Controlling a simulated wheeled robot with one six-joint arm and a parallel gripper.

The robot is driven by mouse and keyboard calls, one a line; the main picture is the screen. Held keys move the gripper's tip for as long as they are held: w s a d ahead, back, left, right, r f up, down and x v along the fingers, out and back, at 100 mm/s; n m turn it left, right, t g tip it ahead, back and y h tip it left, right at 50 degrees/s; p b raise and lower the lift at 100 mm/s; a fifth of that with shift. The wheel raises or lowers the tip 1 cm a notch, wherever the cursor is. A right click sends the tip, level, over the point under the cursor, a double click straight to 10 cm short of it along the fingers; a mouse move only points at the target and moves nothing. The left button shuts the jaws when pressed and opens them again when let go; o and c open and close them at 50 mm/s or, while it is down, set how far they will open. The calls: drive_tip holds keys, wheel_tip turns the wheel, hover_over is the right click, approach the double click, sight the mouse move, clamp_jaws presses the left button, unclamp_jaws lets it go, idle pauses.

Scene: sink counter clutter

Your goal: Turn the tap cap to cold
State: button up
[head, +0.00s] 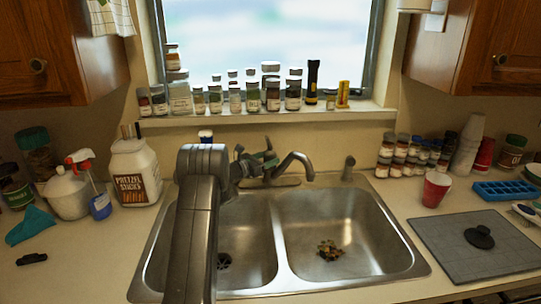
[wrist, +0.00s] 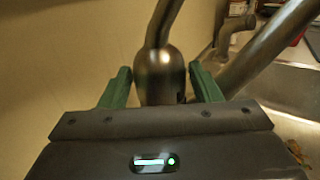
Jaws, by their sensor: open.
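The tap cap (wrist: 160,65) is a domed metal piece with a lever (wrist: 163,22) rising from its top in the wrist view. My gripper (wrist: 162,88) is open, with one green finger on each side of the cap. I cannot tell whether either finger touches it. The tap spout (wrist: 268,52) slants up to the right of the cap. In the head view my gripper (head: 262,157) is at the tap behind the sink, and the curved spout (head: 298,160) shows to its right. The cap is largely hidden there by my gripper.
The double sink (head: 350,235) has brown scraps (head: 329,250) in its right basin. A side sprayer (head: 348,168) stands right of the tap. Jars (head: 252,97) line the sill above. A pretzel jug (head: 134,172) stands left, and a red cup (head: 436,189) right.

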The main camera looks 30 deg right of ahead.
drive_tip(key=shift+w+d, duration=0.1)
drive_tip(key=shift+d, duration=0.75)
drive_tip(key=shift+c, duration=0.5)
drive_tip(key=c, duration=0.6)
drive_tip(key=n+t+b, duration=0.1)
drive_tip(key=t+b, duration=0.1)
drive_tip(key=b, duration=0.1)
drive_tip(key=shift+f, duration=0.15)
drive_tip(key=n+t+b, duration=0.1)
drive_tip(key=t+b, duration=0.1)
drive_tip(key=b, duration=0.3)
drive_tip(key=n+t+y+b, duration=0.1)
drive_tip(key=n+t+b, duration=0.1)
drive_tip(key=b, duration=0.2)
drive_tip(key=shift+r+b, duration=0.2)
drive_tip(key=shift+b, duration=0.15)
drive_tip(key=shift+r+t+y+b, duration=0.15)
drive_tip(key=shift+t+y+b, duration=0.2)
drive_tip(key=shift+b, duration=0.3)
